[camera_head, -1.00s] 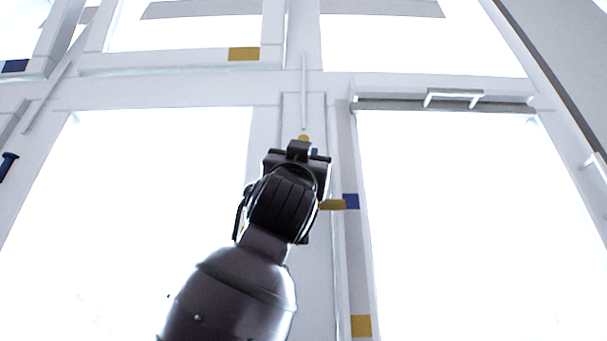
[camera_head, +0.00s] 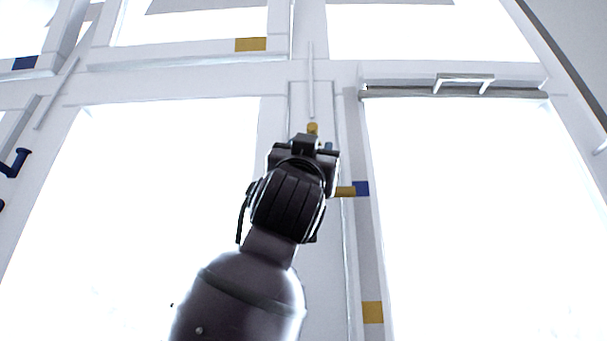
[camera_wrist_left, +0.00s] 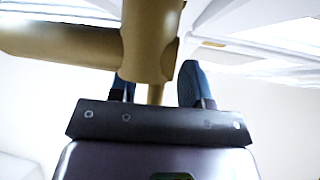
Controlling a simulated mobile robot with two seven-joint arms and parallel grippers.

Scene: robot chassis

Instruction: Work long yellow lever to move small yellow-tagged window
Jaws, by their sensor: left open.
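The long yellow lever (camera_wrist_left: 150,40) fills the upper part of the left wrist view, with a thick bar running left and a stub downward. In the head view a yellow end (camera_head: 312,128) shows above my gripper and a yellow piece (camera_head: 345,191) to its right; the rest is hidden. My left gripper (camera_head: 308,142) is open, and its blue-tipped fingers (camera_wrist_left: 158,88) stand on either side of the lever's stub. I cannot tell if they touch it. A yellow tag (camera_head: 250,44) marks the bottom frame of the upper-left window. My right gripper is not in view.
A white handle (camera_head: 463,80) is on the right window's top bar. A dark blue lever (camera_head: 15,163) is at the far left. White posts surround my arm.

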